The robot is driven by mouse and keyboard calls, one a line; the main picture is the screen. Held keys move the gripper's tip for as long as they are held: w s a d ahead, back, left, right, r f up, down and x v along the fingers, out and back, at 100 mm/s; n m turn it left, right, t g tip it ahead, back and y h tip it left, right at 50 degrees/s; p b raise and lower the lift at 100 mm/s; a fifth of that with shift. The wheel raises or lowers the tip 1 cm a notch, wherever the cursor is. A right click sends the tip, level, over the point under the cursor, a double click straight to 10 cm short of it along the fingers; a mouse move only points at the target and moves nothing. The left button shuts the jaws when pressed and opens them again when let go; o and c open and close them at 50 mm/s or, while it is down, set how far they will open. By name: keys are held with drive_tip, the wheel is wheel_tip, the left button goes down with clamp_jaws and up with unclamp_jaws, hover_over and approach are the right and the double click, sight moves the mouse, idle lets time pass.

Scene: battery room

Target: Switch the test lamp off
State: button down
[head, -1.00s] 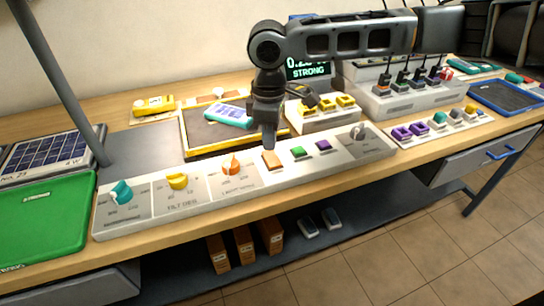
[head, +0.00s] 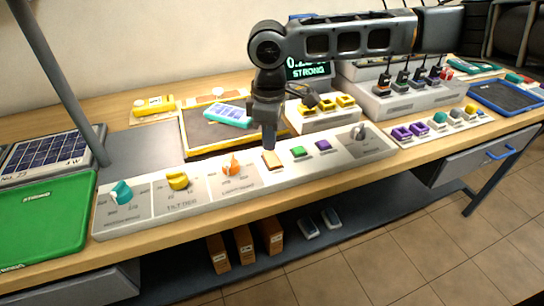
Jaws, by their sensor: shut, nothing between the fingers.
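A long pale control panel (head: 215,204) lies along the front of the bench. From left to right it carries a teal knob (head: 121,192), a yellow knob (head: 177,181), an orange knob (head: 232,167), a tan button or switch (head: 271,160), a green button (head: 298,151), a purple button (head: 323,145) and a grey lever or knob (head: 358,132). My gripper (head: 269,146) points down, shut and empty, just above or at the far edge of the tan switch; I cannot tell whether it touches. No test lamp can be clearly made out.
Behind the panel are a yellow-rimmed tray (head: 187,151) with a teal device (head: 228,115) and a display reading STRONG (head: 308,70). A green tray (head: 45,225) is at left. A post (head: 62,80) rises at left. Grey charger blocks (head: 405,98) stand at right.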

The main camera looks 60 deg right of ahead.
sight(269, 153)
drive_tip(key=shift+f+b, duration=0.35)
drive_tip(key=shift+f, duration=0.55)
idle(0.5)
wheel_tip(269, 153, up, 7)
drive_tip(key=p, duration=0.6)
drive_tip(key=shift+p, duration=0.35)
idle(0.4)
